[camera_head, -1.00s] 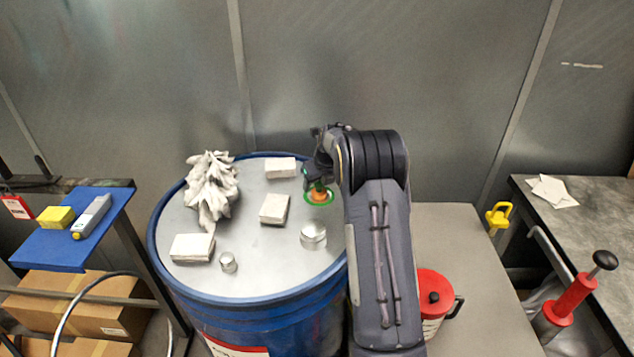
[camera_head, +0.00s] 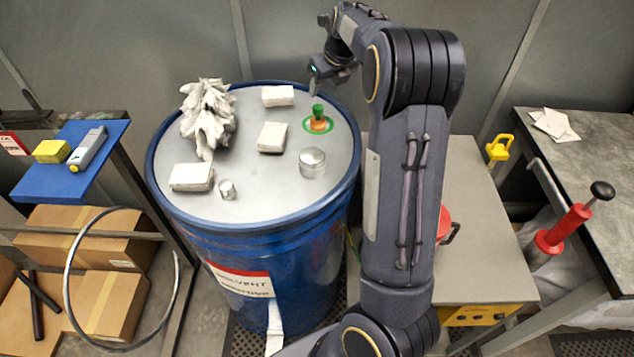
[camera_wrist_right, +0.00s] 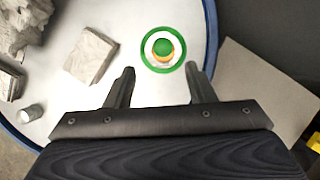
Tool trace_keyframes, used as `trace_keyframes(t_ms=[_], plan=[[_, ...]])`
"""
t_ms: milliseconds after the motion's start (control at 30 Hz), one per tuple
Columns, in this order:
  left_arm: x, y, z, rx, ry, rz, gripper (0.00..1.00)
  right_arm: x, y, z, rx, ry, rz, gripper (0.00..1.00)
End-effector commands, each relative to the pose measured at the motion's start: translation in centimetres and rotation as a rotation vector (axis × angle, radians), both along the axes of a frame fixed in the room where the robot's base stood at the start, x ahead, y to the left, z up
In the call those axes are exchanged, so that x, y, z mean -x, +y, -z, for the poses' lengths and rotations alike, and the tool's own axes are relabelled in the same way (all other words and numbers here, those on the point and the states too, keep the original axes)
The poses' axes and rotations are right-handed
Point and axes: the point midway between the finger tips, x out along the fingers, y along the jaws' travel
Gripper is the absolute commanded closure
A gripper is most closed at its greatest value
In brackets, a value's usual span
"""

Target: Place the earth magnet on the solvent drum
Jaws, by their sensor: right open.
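The earth magnet is most likely the small orange piece with a green knob (camera_head: 318,120). It stands upright on a green ring on the grey top of the blue solvent drum (camera_head: 240,208), near the back right rim. In the right wrist view the magnet (camera_wrist_right: 164,48) sits inside the green and white ring, beyond the fingertips. My right gripper (camera_head: 316,80) is above and behind the magnet, apart from it. In the right wrist view its jaws (camera_wrist_right: 160,70) are open with nothing between them. My left gripper is not in view.
A grey bench (camera_head: 480,230) stands to the right of the drum, and a blue shelf (camera_head: 50,180) to the left. Grey wall panels stand behind.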

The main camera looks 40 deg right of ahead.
Motion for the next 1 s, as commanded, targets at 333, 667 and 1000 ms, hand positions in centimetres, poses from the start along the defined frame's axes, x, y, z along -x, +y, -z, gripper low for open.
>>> trace_keyframes(t_ms=[333, 667, 1000], plan=[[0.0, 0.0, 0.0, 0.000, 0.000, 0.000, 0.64, 10.7, 10.6, -3.2, 0.246, -0.145, -0.973, 0.51], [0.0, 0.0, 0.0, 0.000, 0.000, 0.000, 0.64, 24.8, 23.7, -1.6, 0.918, -0.373, -2.142, 0.51], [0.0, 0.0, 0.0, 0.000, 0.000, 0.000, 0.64, 31.2, 28.0, 2.5, 1.345, -0.400, -2.677, 0.51]])
